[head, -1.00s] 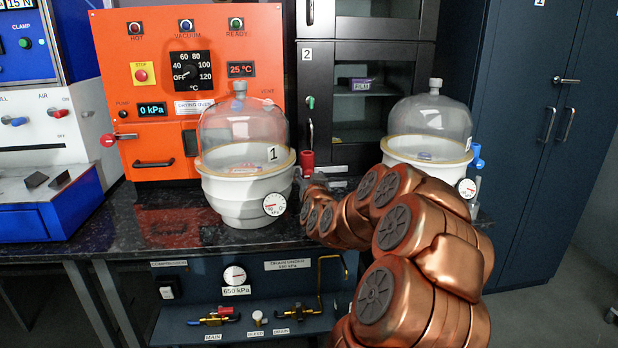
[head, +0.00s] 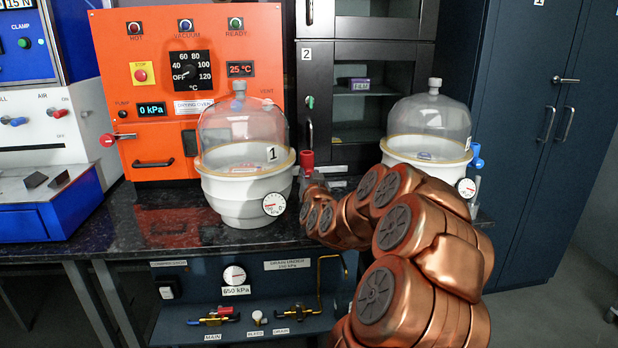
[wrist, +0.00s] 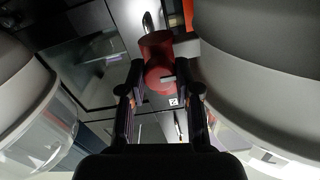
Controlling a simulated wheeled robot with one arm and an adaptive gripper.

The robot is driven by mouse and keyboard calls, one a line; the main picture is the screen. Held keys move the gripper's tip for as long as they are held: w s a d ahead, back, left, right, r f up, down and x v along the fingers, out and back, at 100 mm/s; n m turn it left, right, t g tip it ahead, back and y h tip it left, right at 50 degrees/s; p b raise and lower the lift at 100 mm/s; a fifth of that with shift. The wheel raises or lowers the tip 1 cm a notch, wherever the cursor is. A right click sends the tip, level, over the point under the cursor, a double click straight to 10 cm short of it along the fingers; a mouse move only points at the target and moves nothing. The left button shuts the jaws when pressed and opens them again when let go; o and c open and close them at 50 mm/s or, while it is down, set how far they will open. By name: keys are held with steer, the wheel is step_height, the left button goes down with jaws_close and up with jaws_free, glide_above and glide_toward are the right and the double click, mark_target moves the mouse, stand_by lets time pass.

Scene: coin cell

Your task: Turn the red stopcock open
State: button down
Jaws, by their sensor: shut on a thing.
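The red stopcock (head: 307,161) sits at the right side of the desiccator marked 1 (head: 244,205), standing upright in the head view. In the wrist view the red stopcock (wrist: 158,62) lies between the two dark fingers of my gripper (wrist: 159,88), which is shut on it.
An orange drying oven (head: 200,60) and a black cabinet (head: 365,50) stand behind. Valves (head: 216,316) sit on a panel below the bench. The black bench top (head: 150,222) is clear at front left.

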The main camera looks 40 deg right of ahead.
steer(key=m+b, duration=0.2)
steer(key=m, duration=0.1)
steer(key=shift+w+f+b, duration=0.1)
steer(key=shift+f+b, duration=0.05)
steer(key=shift+b, duration=0.2)
steer(key=m+b, duration=0.3)
steer(key=m, duration=0.2)
steer(key=shift+m, duration=0.3)
steer(key=shift+m+b, duration=2.55)
steer(key=shift+m, duration=1.95)
steer(key=c, duration=0.8)
jaws_free()
